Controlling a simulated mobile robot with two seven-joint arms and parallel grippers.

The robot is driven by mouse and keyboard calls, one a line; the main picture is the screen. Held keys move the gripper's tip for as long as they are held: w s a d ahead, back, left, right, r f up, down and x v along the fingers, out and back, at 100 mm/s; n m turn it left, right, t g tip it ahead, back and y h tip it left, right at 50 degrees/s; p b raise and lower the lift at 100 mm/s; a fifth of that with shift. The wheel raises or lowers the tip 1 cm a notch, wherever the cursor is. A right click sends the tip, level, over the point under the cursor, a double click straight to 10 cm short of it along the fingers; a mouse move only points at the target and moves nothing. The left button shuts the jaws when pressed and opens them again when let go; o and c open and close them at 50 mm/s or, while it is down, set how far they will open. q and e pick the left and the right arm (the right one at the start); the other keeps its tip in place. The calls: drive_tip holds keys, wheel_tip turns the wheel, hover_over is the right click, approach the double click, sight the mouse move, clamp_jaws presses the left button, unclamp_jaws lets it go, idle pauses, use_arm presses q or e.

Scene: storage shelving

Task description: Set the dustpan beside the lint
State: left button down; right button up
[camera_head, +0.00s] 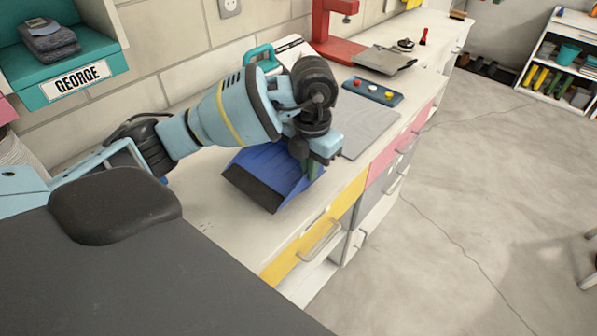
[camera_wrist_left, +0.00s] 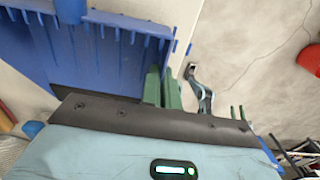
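The dustpan (camera_head: 268,168) is blue with a dark front lip. In the head view it is over the white counter under my left gripper (camera_head: 312,168), its lip toward the front left; I cannot tell whether it touches the counter. In the left wrist view the dustpan (camera_wrist_left: 105,50) fills the upper left, with ribs along its edge. The green fingers of my left gripper (camera_wrist_left: 163,90) are close together there, at the dustpan's right edge, and look shut on its thin wall. I cannot make out any lint. My right gripper is not in view.
A grey mat (camera_head: 370,130) lies right of the dustpan on the counter. Beyond it are a button panel (camera_head: 373,92), a grey flat object (camera_head: 387,60) and a red stand (camera_head: 330,35). A yellow drawer (camera_head: 315,235) is below the counter's front edge. A teal bin (camera_head: 75,55) hangs upper left.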

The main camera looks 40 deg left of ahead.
sight(300, 176)
use_arm(q)
drive_tip(key=shift+a, duration=0.95)
drive_tip(key=f, duration=0.3)
drive_tip(key=shift+a, duration=0.35)
drive_tip(key=shift+w+f, duration=0.1)
drive_tip(key=shift+f, duration=0.25)
drive_tip(key=shift+f, duration=0.15)
drive_tip(key=c, duration=1.7)
unclamp_jaws()
wheel_tip(300, 176, up, 12)
drive_tip(key=shift+d+r+p, duration=0.1)
drive_tip(key=shift+r+p, duration=0.05)
drive_tip(key=shift+p, duration=0.3)
